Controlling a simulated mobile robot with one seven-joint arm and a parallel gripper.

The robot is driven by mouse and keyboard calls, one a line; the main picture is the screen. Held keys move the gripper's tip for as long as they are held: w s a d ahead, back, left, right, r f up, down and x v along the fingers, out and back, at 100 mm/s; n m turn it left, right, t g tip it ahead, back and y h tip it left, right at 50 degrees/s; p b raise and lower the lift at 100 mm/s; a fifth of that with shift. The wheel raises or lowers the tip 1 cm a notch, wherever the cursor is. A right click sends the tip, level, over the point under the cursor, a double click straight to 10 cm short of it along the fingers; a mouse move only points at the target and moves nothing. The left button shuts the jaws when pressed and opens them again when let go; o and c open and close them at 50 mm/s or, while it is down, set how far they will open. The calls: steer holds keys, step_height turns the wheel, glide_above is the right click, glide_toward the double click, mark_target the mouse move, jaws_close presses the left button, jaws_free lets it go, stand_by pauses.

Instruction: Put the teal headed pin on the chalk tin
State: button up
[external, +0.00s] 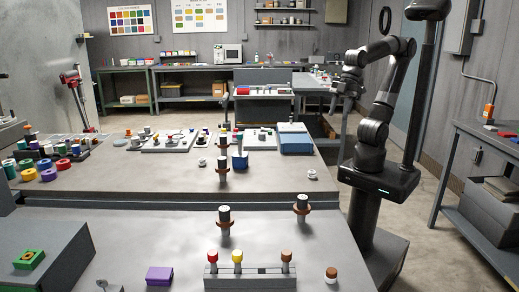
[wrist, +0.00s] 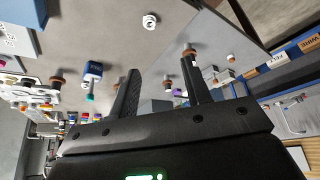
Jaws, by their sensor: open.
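A teal-headed pin (wrist: 90,97) shows small in the wrist view, left of my fingers. It stands at a blue holder with a pale label (wrist: 93,68); whether it is in it or beside it I cannot tell. The blue holder is also on the middle bench in the external view (external: 240,161). I cannot read any label as chalk, so I cannot tell which piece is the chalk tin. My gripper (wrist: 160,80) is open and empty, with its two dark fingers spread. In the external view my gripper (external: 347,86) is raised at the right, beyond the bench's right edge.
Dark-topped posts with brown collars (external: 224,222) stand on the benches. A rack of red, yellow and brown pegs (external: 250,278) and a purple block (external: 159,276) are on the near bench. A blue box (external: 295,139) lies at the middle bench's far right. Bare bench surrounds a white ring-like piece (external: 312,174).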

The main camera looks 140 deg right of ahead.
steer(key=s+a+f, duration=0.2)
steer(key=s+f, duration=0.1)
steer(key=s, duration=0.2)
steer(key=shift+s+a, duration=0.2)
steer(key=shift+a, duration=0.15)
stand_by(0.9)
